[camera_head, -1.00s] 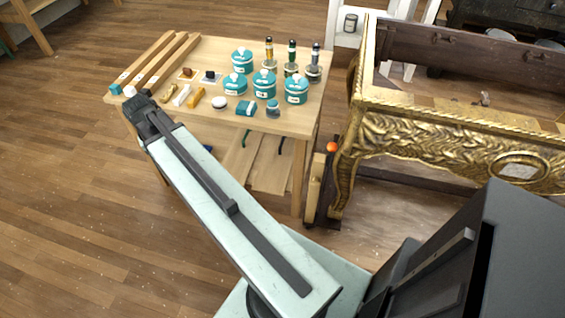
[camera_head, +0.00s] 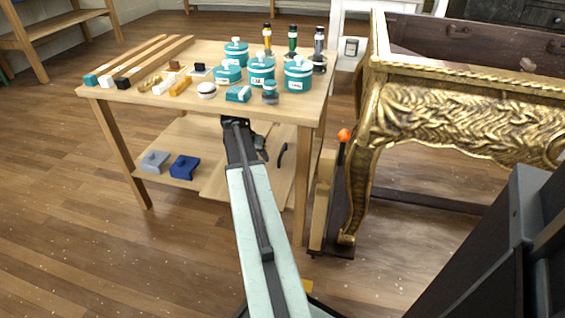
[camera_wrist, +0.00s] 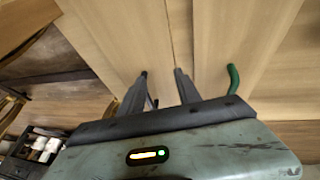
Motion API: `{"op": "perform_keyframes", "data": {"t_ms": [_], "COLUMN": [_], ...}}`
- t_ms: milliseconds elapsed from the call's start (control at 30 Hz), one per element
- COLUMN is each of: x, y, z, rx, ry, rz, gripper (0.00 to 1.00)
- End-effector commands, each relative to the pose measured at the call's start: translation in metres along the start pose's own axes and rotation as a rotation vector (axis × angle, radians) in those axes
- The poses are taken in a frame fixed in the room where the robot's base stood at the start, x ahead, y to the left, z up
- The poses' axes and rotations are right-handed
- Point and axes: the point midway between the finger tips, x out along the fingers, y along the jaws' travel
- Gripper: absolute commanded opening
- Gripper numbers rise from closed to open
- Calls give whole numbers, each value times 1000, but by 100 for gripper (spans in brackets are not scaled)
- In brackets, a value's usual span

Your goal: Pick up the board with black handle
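My gripper (camera_wrist: 161,76) is open, its two dark fingers apart over pale boards. In the wrist view, a thin dark piece, apparently the black handle (camera_wrist: 153,101), shows partly behind the left finger on the left board (camera_wrist: 105,35); I see no grip on it. The right board (camera_wrist: 245,35) carries a green handle (camera_wrist: 233,77), right of the fingers. In the head view my gripper (camera_head: 238,122) is under the table's front edge, above the lower-shelf boards (camera_head: 212,178). A dark-looking handle (camera_head: 282,153) stands to its right; the other handle is not clear there.
The wooden table's top (camera_head: 140,92) is close above my gripper, with teal jars (camera_head: 262,70), bottles and small blocks on it. Grey (camera_head: 154,161) and blue (camera_head: 184,167) pieces lie on the shelf's left. The gilt console (camera_head: 440,115) stands at right. Floor at left is clear.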

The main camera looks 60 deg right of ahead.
Motion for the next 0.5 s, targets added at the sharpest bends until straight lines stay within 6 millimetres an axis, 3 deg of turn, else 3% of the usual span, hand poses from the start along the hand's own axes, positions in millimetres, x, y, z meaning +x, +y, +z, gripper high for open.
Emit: {"op": "perform_keyframes", "data": {"t_ms": [167, 500], "x": [8, 43], "y": [6, 39], "z": [-17, -83], "rx": [0, -2], "ry": [0, 0], "rz": [0, -1], "gripper": [40, 40]}}
